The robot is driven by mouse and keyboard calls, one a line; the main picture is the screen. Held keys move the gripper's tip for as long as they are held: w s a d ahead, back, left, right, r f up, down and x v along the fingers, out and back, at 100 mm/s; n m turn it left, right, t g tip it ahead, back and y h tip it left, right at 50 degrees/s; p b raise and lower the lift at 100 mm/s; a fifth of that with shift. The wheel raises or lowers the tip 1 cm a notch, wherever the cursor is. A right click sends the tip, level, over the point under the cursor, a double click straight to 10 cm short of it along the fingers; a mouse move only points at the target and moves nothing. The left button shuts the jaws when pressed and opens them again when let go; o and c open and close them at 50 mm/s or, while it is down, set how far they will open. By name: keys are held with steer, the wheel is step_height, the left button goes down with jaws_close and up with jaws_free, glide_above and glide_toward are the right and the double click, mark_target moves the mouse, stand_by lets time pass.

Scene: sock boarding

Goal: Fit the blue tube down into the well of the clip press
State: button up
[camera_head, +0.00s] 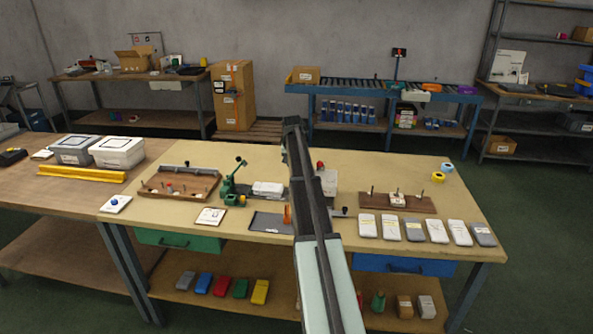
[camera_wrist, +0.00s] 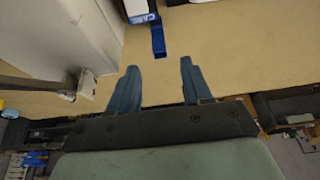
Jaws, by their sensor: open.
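In the wrist view, a narrow blue tube (camera_wrist: 158,40) with a dark open end lies just beyond and between my fingertips. Its other end meets a blue-and-white labelled part (camera_wrist: 141,10) at the top edge. My gripper (camera_wrist: 159,66) is open, with nothing between its fingers. A large pale machine body (camera_wrist: 65,35) stands at the left of the wrist view; I cannot tell whether it is the clip press. In the head view my arm hides the tube and my fingertips. A pale block (camera_head: 328,183) with a red part shows just right of the arm.
A green hand press (camera_head: 233,188) stands left of my arm on the tan table (camera_head: 270,155). A pegged wooden board (camera_head: 180,192) lies further left. Another pegged board (camera_head: 415,205) and a row of pale packs (camera_head: 390,228) lie right. The back of the table is mostly clear.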

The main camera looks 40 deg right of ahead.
steer(key=shift+v, duration=1.7)
steer(key=w+d+r, duration=0.1)
steer(key=w+d, duration=0.3)
steer(key=f, duration=0.4)
steer(key=f+g+y, duration=0.1)
steer(key=f, duration=0.4)
steer(key=s+a+f+g+y, duration=0.1)
steer(key=f, duration=0.4)
jaws_close()
